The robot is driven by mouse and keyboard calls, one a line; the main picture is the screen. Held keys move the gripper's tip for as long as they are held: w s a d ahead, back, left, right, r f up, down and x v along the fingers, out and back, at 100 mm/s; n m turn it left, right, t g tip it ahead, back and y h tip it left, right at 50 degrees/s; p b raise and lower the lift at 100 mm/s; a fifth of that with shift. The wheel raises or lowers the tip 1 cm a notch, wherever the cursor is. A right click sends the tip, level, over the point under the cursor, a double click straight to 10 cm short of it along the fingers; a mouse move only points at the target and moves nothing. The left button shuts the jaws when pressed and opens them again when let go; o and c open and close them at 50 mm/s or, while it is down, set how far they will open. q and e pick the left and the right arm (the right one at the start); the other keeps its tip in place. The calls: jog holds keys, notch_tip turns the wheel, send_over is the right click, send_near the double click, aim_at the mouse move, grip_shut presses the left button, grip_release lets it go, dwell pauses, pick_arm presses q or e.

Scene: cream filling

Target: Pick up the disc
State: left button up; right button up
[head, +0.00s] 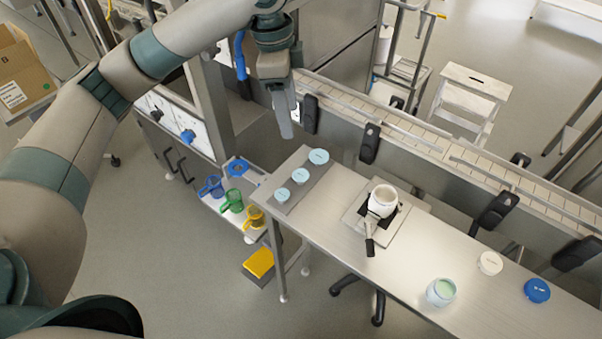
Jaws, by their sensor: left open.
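Several round light-blue disc-like pieces lie in a row on a grey strip (311,186) at the left end of the steel table: a far one (319,156), a middle one (300,175) and a near one (282,195). A white round lid (490,263) and a blue round lid (537,290) lie at the table's right. I cannot tell which is the disc. My left gripper (287,122) is open, pointing down, above and beyond the strip in the picture, apart from these pieces. I see nothing between its fingers. My right gripper is out of view.
A white jar (383,201) stands on a scale-like plate with a black-handled tool (370,236). An open jar with pale green contents (441,292) stands near the front edge. A conveyor (440,140) runs behind the table. Coloured jugs (232,201) stand on a low shelf at left.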

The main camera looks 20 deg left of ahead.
pick_arm(q)
jog(key=p, duration=0.3)
send_over(300, 175)
jog(key=f, duration=0.8)
jog(key=a+f, duration=0.1)
jog(key=f, duration=0.3)
jog(key=shift+d+f, duration=0.15)
jog(key=shift+f, duration=0.3)
notch_tip(300, 175, down, 3)
jog(key=shift+d+f+p, duration=0.1)
jog(key=shift+d+p, duration=0.05)
jog(key=shift+p, duration=0.8)
jog(key=shift+f, duration=0.55)
jog(key=shift+f+p, duration=0.2)
jog(key=shift+p, duration=0.25)
jog(key=c, duration=1.2)
